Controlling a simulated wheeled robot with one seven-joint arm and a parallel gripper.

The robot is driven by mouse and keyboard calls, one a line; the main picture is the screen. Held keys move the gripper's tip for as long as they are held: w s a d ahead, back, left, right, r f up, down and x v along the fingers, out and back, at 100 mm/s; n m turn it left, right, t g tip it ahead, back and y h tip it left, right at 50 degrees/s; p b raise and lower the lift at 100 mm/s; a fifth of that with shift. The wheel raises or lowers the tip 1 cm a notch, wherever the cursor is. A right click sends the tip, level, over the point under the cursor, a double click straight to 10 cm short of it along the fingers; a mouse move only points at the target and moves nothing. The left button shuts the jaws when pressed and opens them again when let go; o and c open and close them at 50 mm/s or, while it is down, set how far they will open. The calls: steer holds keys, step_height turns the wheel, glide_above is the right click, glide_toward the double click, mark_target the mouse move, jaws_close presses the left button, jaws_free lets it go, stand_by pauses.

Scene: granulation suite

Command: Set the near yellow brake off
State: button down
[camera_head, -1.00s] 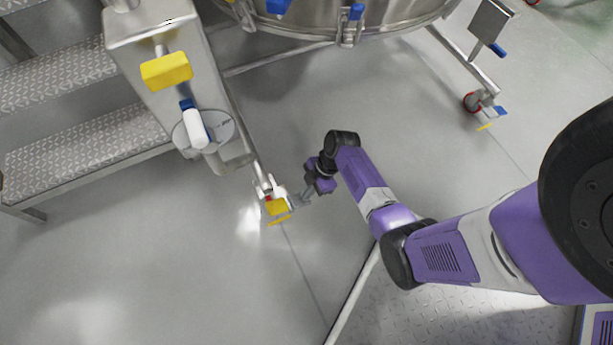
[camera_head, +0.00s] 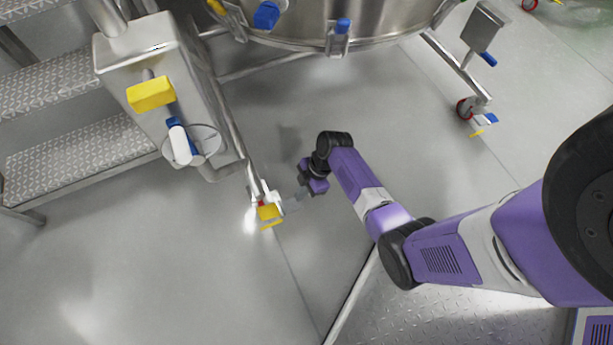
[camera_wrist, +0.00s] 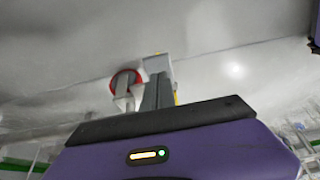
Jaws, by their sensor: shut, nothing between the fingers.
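The near yellow brake (camera_head: 269,213) is a small yellow pedal on the white-and-red caster at the foot of the vessel's frame, left of my gripper in the head view. A thin yellow strip lies just below it. My gripper (camera_head: 290,204) is shut and empty, low by the floor, with its tip close to the right side of the caster. I cannot tell whether it touches the pedal. In the wrist view the red-rimmed wheel (camera_wrist: 126,82) and grey bracket show just beyond my gripper's fingers (camera_wrist: 157,92); the pedal is mostly hidden there.
A steel vessel (camera_head: 300,22) stands on the frame above. Another caster (camera_head: 465,108) with a blue and yellow part is at the right. Steps (camera_head: 75,150) and a post with a yellow block (camera_head: 151,94) stand left. Open floor lies in front.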

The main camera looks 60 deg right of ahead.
steer(key=s+d+r+p, duration=0.4)
steer(key=d+r, duration=0.2)
steer(key=r, duration=0.1)
steer(key=shift+r, duration=0.3)
